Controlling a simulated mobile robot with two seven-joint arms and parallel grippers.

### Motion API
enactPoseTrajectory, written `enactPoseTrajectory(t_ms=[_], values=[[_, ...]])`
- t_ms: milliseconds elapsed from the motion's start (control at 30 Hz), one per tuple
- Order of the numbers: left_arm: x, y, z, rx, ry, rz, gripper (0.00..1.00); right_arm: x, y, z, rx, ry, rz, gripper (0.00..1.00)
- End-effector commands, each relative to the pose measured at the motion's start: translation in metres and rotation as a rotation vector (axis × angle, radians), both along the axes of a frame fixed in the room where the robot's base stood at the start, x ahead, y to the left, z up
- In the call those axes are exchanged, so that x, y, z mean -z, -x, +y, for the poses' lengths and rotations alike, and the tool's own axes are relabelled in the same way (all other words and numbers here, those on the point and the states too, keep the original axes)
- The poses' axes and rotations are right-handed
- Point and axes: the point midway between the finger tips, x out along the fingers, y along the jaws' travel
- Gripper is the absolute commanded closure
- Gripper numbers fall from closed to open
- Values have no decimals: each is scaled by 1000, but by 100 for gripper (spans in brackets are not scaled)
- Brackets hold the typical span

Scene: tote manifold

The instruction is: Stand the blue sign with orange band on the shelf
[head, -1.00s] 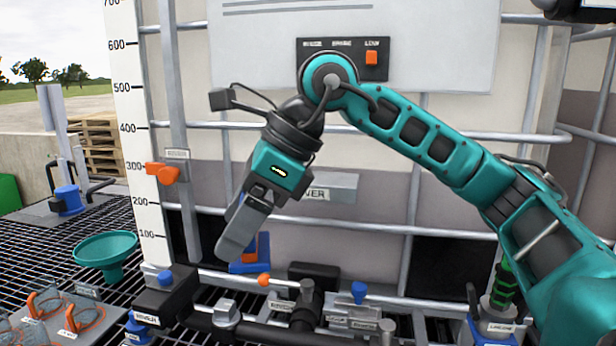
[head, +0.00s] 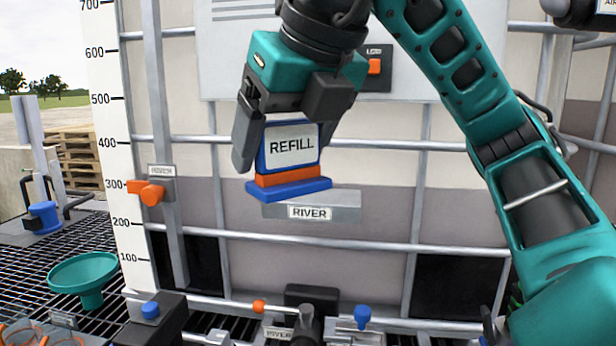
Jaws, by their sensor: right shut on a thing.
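The blue sign with an orange band (head: 290,182) reads REFILL on a white face. It is upright, with its blue foot at the bottom. My right gripper (head: 282,150) is shut on the sign from above, one finger on each side. The grey shelf labelled RIVER (head: 340,206) is on the tote's front. In the picture the sign's foot is just above and left of the shelf's middle and overlaps its upper left part. I cannot tell whether the foot touches the shelf. My left gripper is not in view.
The tote's metal bars (head: 420,146) surround the shelf. A panel with an orange switch (head: 374,66) is behind my right arm. An orange handle (head: 150,192) is at the left. A teal funnel (head: 90,275) stands on the grating. Pipes and a blue valve knob (head: 361,316) are below.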

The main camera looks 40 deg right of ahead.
Motion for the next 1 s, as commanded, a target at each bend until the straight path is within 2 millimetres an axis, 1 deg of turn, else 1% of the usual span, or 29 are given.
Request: enactPoseTrajectory(t_ms=[33, 300, 467, 633, 700, 800, 933, 1000], values=[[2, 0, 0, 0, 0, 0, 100, 2, -9, -12, 8, -7, 5, 52], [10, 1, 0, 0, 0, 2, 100, 3, -55, -69, 3, -6, 3, 52], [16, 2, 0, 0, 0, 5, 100, 3, -79, -98, 3, -6, 3, 52], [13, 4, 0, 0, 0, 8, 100, 0, -99, -125, 1, -2, 3, 52], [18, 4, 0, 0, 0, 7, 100, 17, -97, -123, -2, 2, 2, 52], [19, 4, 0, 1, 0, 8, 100, 27, -97, -122, -2, 2, 2, 52], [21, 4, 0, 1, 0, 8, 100, 35, -97, -122, -2, 1, 0, 52], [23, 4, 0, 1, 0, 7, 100, 46, -97, -122, -2, 2, 2, 52]])
